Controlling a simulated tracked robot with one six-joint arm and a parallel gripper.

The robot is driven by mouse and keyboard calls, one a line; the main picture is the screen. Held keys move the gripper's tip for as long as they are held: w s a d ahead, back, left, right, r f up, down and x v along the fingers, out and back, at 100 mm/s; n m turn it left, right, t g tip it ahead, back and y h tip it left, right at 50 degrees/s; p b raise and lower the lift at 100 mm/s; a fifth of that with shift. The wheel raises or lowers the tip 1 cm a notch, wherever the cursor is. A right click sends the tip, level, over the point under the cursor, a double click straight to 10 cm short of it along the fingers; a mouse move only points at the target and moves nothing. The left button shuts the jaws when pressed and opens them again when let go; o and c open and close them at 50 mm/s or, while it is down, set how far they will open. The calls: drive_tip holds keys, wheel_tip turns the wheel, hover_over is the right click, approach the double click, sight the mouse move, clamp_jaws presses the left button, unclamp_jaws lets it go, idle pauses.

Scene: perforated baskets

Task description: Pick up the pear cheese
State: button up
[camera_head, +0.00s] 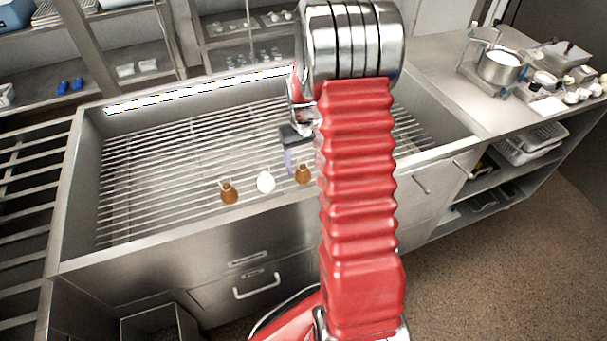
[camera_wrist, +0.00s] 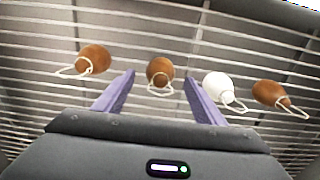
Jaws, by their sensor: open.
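Several pear-shaped cheeses with string loops lie in a row on a wire rack in the steel basin. In the head view I see a brown one (camera_head: 229,193), a white one (camera_head: 265,182) and another brown one (camera_head: 303,174). In the wrist view there are brown cheeses at left (camera_wrist: 95,57), centre (camera_wrist: 160,70) and right (camera_wrist: 268,92), with the white one (camera_wrist: 216,85) between the centre and right ones. My gripper (camera_wrist: 159,78) is open and empty. The centre brown cheese appears between its purple fingertips, seemingly beyond them. My gripper (camera_head: 288,168) is above the rack in the head view, partly hidden by my arm.
The basin's steel front wall (camera_head: 180,240) rises around the rack (camera_head: 180,160). A counter (camera_head: 440,85) with a pot (camera_head: 498,67) and small items stands at right. Shelves line the back. Much of the rack is bare.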

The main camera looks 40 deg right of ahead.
sight(303, 166)
drive_tip(key=shift+f, duration=2)
drive_tip(key=shift+c, duration=0.3)
drive_tip(key=c, duration=1.1)
drive_tip(key=shift+r, duration=0.15)
drive_tip(key=shift+c, duration=0.2)
wheel_tip(303, 166, up, 10)
drive_tip(key=shift+f, duration=0.1)
